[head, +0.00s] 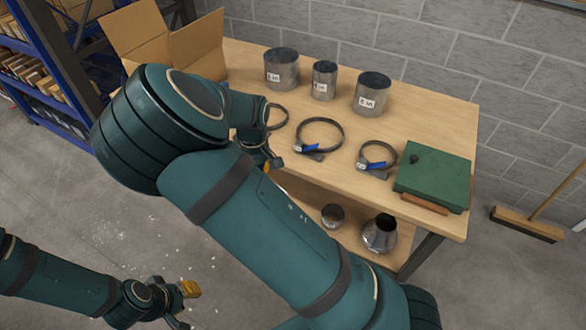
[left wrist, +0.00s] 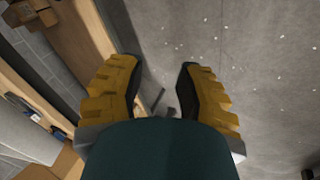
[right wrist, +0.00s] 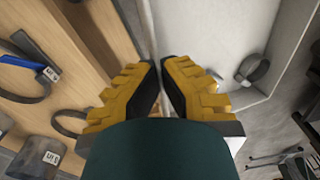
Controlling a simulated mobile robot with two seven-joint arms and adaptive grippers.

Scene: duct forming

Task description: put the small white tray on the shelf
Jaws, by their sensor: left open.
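The small white tray (right wrist: 205,30) shows in the right wrist view, with a dark ring clamp (right wrist: 252,68) inside it. My right gripper (right wrist: 163,68) is at the tray's near edge, its fingertips close together with the rim between them. In the head view my right arm hides most of the tray, and the right gripper (head: 262,158) is by the bench's front edge. My left gripper (left wrist: 157,66) is open and empty over the floor; it also shows low in the head view (head: 188,302). The bench's lower shelf (head: 405,250) is partly visible below the top.
On the bench top (head: 330,175) stand several metal duct pieces (head: 372,92), ring clamps (head: 318,135) and a green box (head: 433,176). A steel reducer (head: 380,233) and short duct (head: 333,215) occupy the lower shelf. A cardboard box (head: 165,40) and blue rack (head: 60,60) are left.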

